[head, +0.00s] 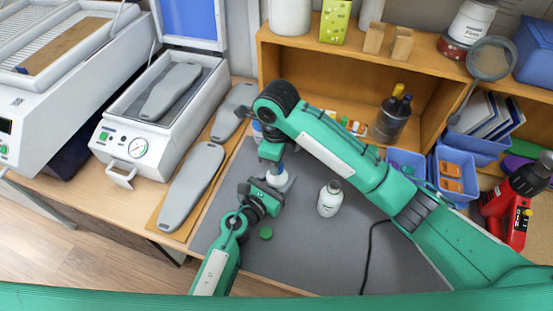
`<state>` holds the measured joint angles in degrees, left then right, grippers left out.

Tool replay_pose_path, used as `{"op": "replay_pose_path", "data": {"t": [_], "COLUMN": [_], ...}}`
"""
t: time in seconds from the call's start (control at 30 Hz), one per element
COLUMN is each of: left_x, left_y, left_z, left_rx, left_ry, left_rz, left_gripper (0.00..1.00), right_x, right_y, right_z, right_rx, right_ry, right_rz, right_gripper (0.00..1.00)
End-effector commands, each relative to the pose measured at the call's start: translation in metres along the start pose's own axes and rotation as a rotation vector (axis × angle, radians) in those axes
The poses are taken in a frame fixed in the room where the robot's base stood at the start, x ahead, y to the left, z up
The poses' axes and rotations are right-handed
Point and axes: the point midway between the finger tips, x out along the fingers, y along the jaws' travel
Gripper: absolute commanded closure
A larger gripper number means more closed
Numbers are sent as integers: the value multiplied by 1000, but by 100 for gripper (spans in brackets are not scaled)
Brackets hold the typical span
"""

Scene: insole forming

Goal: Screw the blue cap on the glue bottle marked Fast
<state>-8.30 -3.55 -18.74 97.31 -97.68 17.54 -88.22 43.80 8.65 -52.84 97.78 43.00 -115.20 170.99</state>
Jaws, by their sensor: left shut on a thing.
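My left gripper (272,187) comes up from the bottom and is shut on a white bottle (278,178) standing on the dark grey mat. Its label is hidden, so I cannot read whether it says Fast. My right gripper (272,153) comes down over this bottle from above, its fingers partly hidden by its own arm. A small blue patch shows between it and the bottle top; I cannot tell if this is the blue cap, or whether it is seated. A second white bottle (329,198) stands apart to the right, its label unreadable.
A wooden shelf (420,55) stands behind, and blue bins (455,170) are at right. Grey insoles (193,185) lie at left beside a white press (160,110). A black cable (367,255) and a red tool (508,215) are at right. The mat's front is mostly free.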

Motion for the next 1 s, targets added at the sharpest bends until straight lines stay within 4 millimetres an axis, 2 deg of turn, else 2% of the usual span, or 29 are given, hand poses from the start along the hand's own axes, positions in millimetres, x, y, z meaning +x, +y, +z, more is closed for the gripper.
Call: {"op": "replay_pose_path", "data": {"t": [0.27,0.3,0.4,0.77,0.93,1.0], "left_x": [0,0,0,0,0,0], "left_y": [0,-1,0,0,0,0], "left_z": [-1,-1,-1,-1,-1,-1], "left_rx": [0,0,0,-1,-1,-1], "left_ry": [1,1,1,1,1,1], "left_rz": [-1,-1,-1,-1,-1,-1], "left_gripper": [100,100,100,100,100,100], "right_x": [-1,-1,0,0,0,-7], "right_y": [-1,-1,-1,0,2,-11], "right_z": [0,0,0,4,25,40], "right_rx": [7,6,5,-34,-229,-327], "right_ry": [-1,-1,-1,-21,-128,-187], "right_rz": [-2,-2,-2,-7,-47,-144], "right_gripper": [90,64,48,51,51,51]}}
